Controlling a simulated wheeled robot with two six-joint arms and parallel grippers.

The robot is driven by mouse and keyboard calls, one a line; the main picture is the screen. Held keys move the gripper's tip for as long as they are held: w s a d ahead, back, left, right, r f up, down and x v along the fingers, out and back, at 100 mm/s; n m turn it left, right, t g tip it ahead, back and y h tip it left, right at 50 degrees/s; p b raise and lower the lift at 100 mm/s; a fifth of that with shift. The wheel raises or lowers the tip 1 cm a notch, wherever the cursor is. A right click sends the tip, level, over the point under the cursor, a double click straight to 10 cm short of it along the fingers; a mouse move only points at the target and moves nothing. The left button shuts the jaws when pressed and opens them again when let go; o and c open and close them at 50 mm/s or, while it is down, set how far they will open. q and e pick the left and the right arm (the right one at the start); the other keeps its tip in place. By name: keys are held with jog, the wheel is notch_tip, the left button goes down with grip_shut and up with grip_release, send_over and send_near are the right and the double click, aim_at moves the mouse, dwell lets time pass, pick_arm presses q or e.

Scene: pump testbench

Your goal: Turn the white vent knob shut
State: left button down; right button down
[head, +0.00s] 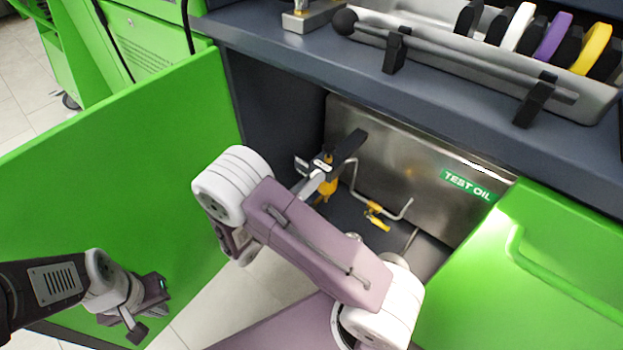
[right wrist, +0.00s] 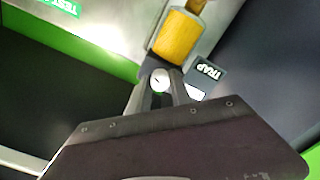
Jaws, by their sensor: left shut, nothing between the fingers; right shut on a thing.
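The white vent knob (right wrist: 160,79) shows in the right wrist view as a small round face with a dark mark, just below a yellow cylinder. My right gripper (right wrist: 161,94) is shut on the knob, with a finger on each side of it. In the head view my right arm reaches into the open cabinet, and its gripper end is largely hidden behind the arm and fittings. My left gripper (head: 143,312) is shut and empty at the lower left, in front of the green door and away from the knob.
The yellow cylinder (right wrist: 178,37) has a dark TRAP label (right wrist: 208,71) beside it. A steel TEST OIL tank (head: 415,170) stands behind, with a yellow-handled valve (head: 376,213) on piping. Open green doors (head: 110,190) flank the cabinet. A dark worktop (head: 290,47) overhangs it.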

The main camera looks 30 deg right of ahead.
jog(key=n+p, duration=1.4)
jog(key=n, duration=0.8)
jog(key=shift+n, duration=0.3)
dwell(0.4)
jog(key=c, duration=1.2)
grip_release()
jog(key=shift+o, duration=0.2)
jog(key=p+v, duration=0.2)
jog(key=v, duration=0.7)
jog(key=shift+p, duration=0.35)
